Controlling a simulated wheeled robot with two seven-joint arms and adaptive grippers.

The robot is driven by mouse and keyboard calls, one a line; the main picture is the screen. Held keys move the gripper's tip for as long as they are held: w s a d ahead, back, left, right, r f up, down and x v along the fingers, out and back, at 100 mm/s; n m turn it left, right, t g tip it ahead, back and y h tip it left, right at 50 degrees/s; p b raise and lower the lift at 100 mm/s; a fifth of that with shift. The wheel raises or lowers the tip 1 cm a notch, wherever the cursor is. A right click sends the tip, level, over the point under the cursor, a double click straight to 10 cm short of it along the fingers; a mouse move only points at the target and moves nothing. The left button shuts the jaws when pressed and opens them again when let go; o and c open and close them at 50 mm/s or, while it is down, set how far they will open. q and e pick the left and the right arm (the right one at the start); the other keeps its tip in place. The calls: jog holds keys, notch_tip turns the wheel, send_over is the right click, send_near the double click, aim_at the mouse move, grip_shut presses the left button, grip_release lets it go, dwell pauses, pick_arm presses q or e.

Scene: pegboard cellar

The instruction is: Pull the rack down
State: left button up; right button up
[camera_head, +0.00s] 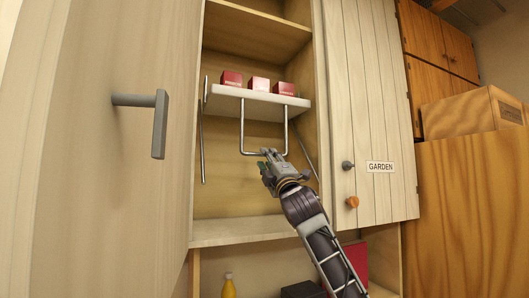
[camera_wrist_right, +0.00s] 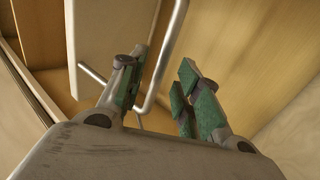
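The rack (camera_head: 257,103) is a white shelf board inside the open cabinet, carrying several red-and-white boxes (camera_head: 284,89). A U-shaped metal handle (camera_head: 243,128) hangs from it. My right gripper (camera_head: 271,155) is at the handle's bottom bar, near its right corner. In the right wrist view the gripper (camera_wrist_right: 161,74) is open, and the handle (camera_wrist_right: 163,55) shows in the gap between its green-padded fingers. I cannot tell whether the fingers touch it. The rack's board also shows at upper left there (camera_wrist_right: 98,35). My left gripper is not in view.
An open cabinet door with a grey handle (camera_head: 159,125) fills the left. A closed door labelled GARDEN (camera_head: 380,167) is on the right. A fixed cabinet shelf (camera_head: 235,229) lies below the rack, with a yellow bottle (camera_head: 228,288) under it.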

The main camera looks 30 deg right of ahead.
jog(key=shift+p+x, duration=0.65)
jog(key=shift+x, duration=1.25)
grip_shut()
